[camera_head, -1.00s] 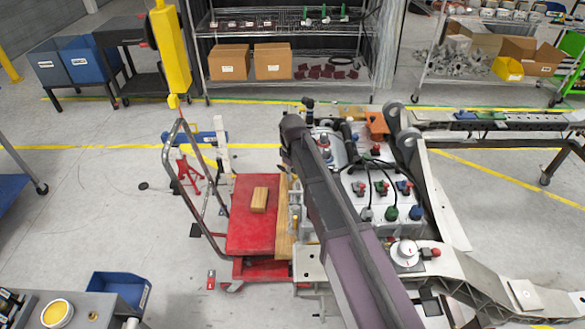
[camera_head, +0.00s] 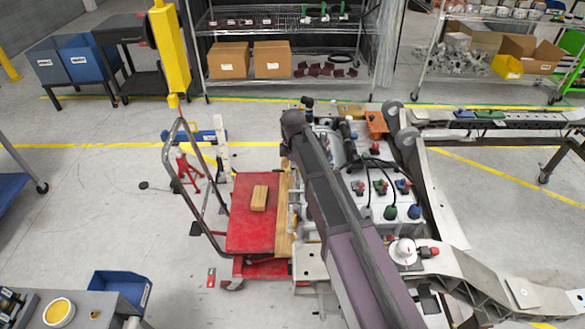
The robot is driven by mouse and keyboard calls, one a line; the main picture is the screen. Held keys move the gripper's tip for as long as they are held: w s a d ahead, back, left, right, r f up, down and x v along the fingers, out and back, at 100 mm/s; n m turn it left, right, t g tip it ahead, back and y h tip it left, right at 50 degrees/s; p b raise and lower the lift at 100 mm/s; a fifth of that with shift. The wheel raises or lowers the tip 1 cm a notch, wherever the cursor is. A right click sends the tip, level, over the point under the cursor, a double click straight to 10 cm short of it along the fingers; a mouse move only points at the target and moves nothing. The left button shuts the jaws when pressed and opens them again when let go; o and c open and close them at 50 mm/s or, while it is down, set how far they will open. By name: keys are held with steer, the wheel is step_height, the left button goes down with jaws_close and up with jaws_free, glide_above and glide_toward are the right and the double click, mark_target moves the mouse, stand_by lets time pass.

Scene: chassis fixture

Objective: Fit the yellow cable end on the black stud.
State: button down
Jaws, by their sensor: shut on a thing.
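My arm reaches from the bottom edge up over the chassis fixture (camera_head: 352,207), its dark upper end above the fixture's left part. My gripper is hidden behind the arm or too small to pick out, and so is anything in it. I cannot make out the yellow cable end. Black cables (camera_head: 370,160) curve over the white box on the fixture, with red, green and blue caps (camera_head: 390,212) on and in front of it. I cannot tell any of the small black parts there as the black stud.
A red cart (camera_head: 250,225) with a wooden block (camera_head: 259,198) stands against the fixture's left side. A yellow post (camera_head: 170,50) rises behind it. An orange bracket (camera_head: 377,124) and grey metal arms flank the fixture. Open floor lies to the left.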

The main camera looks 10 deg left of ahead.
steer(key=shift+f, duration=0.15)
steer(key=shift+f+b, duration=2.4)
steer(key=shift+b, duration=0.1)
steer(key=shift+f+b, duration=1.9)
steer(key=shift+b, duration=0.05)
steer(key=shift+c, duration=2.4)
jaws_free()
steer(key=shift+r, duration=0.1)
step_height(320, 180, up, 7)
steer(key=p, duration=0.7)
